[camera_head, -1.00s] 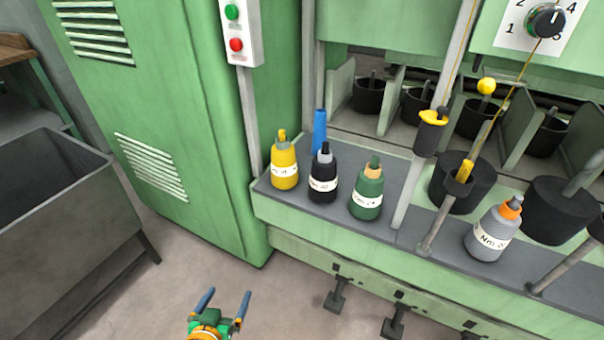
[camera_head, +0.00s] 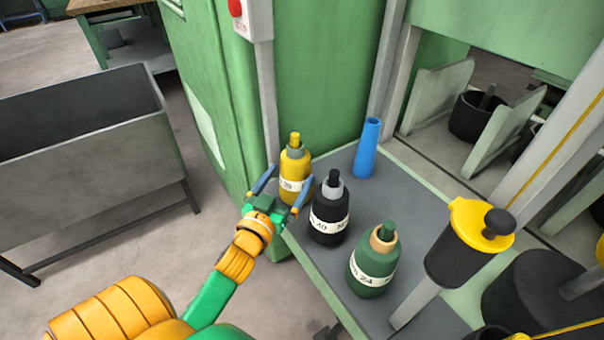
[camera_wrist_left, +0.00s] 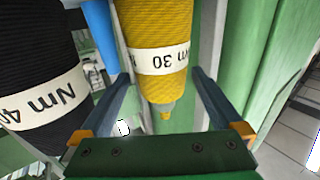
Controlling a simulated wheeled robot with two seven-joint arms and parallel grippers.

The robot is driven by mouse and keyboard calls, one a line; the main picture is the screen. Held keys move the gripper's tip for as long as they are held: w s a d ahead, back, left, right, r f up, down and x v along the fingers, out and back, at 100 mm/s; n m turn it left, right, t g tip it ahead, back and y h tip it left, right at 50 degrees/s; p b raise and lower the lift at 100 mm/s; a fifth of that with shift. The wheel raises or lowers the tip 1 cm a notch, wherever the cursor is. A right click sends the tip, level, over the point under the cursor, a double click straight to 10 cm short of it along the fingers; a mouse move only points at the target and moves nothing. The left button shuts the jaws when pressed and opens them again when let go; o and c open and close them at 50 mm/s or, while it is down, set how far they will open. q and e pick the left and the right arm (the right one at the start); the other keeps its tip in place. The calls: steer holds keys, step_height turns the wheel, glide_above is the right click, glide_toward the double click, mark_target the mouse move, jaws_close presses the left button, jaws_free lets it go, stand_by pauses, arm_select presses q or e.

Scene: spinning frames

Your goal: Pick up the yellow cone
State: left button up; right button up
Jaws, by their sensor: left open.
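The yellow cone (camera_head: 295,165), a spool of yellow yarn with a white label, stands upright at the left end of the grey shelf (camera_head: 345,275). My left gripper (camera_head: 291,176) is open and empty, with its two blue fingers pointing at the cone from the front. In the left wrist view the cone (camera_wrist_left: 156,38) appears upside down, just ahead of and roughly between the fingertips. I cannot tell whether either finger touches it. My right gripper is in neither view.
A black cone (camera_head: 329,215) stands close to the right of the yellow one, with a green cone (camera_head: 372,265) beyond it. A blue tube (camera_head: 367,148) stands behind. A green cabinet wall (camera_head: 222,90) rises close on the left.

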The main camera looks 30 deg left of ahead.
mark_target(301, 148)
arm_select(q)
steer(key=w, duration=0.2)
steer(key=w+a, duration=0.1)
steer(key=w, duration=0.4)
steer(key=shift+w+a+f, duration=0.15)
steer(key=shift+a+f, duration=0.05)
steer(key=shift+a, duration=0.1)
steer(key=c, duration=1.5)
steer(key=shift+c, duration=0.3)
steer(key=shift+r, duration=0.1)
steer(key=shift+r, duration=0.5)
step_height(301, 148, up, 2)
steer(key=shift+r+p, duration=0.15)
steer(key=shift+p, duration=0.4)
steer(key=s+r, duration=0.1)
steer(key=s+r+p, duration=0.1)
steer(key=r, duration=0.1)
steer(key=s+r+p, duration=0.1)
steer(key=s+r, duration=0.1)
steer(key=shift+a, duration=0.4)
steer(key=s+a+r+p, duration=0.1)
steer(key=s+r, duration=0.3)
steer(key=s, duration=0.5)
steer(key=shift+s+a+r+p, duration=0.3)
steer(key=shift+s+a+r, duration=0.1)
steer(key=shift+a, duration=0.1)
